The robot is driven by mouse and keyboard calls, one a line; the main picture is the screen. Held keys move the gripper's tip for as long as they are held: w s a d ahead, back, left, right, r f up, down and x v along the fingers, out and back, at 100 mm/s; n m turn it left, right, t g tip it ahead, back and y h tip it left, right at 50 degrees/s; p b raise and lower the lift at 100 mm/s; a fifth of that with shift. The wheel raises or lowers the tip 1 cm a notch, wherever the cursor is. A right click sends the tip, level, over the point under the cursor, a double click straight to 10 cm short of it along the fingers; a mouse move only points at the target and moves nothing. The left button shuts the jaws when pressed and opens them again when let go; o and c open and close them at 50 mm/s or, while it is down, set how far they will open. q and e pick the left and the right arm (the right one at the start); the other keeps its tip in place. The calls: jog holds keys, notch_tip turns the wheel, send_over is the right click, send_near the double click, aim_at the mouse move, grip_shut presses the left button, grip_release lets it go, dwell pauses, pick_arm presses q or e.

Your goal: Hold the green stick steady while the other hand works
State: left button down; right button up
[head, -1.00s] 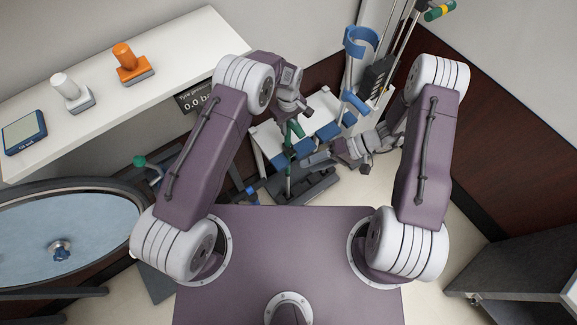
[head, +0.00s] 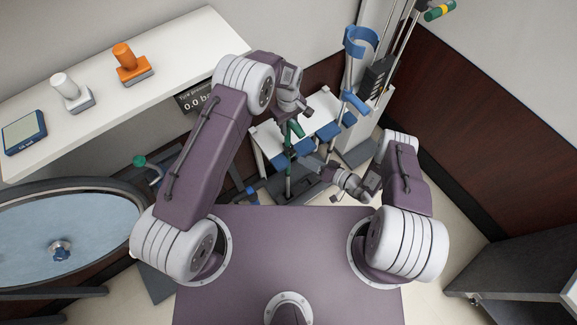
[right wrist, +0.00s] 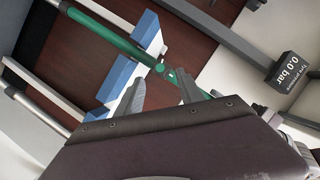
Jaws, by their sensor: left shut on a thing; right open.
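The green stick (head: 296,127) stands roughly upright in front of the white stand in the head view. My left gripper (head: 293,117) is shut on its upper part. My right gripper (head: 326,167) is open, lower and to the right of the stick. In the right wrist view the green stick (right wrist: 107,36) runs diagonally, with a round green joint on it. The open fingers of my right gripper (right wrist: 160,92) point toward this joint, and nothing shows held between them. The exact gap between fingertips and stick cannot be told.
A white stand (head: 268,138) with blue pads (head: 329,131) is close behind the stick. A blue crutch (head: 361,42) leans at the back. A white shelf (head: 160,80) with an orange stamp-like object (head: 131,62) is at the left. A grey cabinet (head: 525,265) stands at the right.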

aim_at(295, 154)
jog(key=x, duration=0.6)
jog(key=shift+w+a, duration=0.1)
grip_shut()
jog(key=shift+f+m+y, duration=0.15)
jog(key=shift+m+y, duration=0.75)
jog(key=shift+m, duration=0.8)
jog(key=shift+o, duration=0.7)
grip_release()
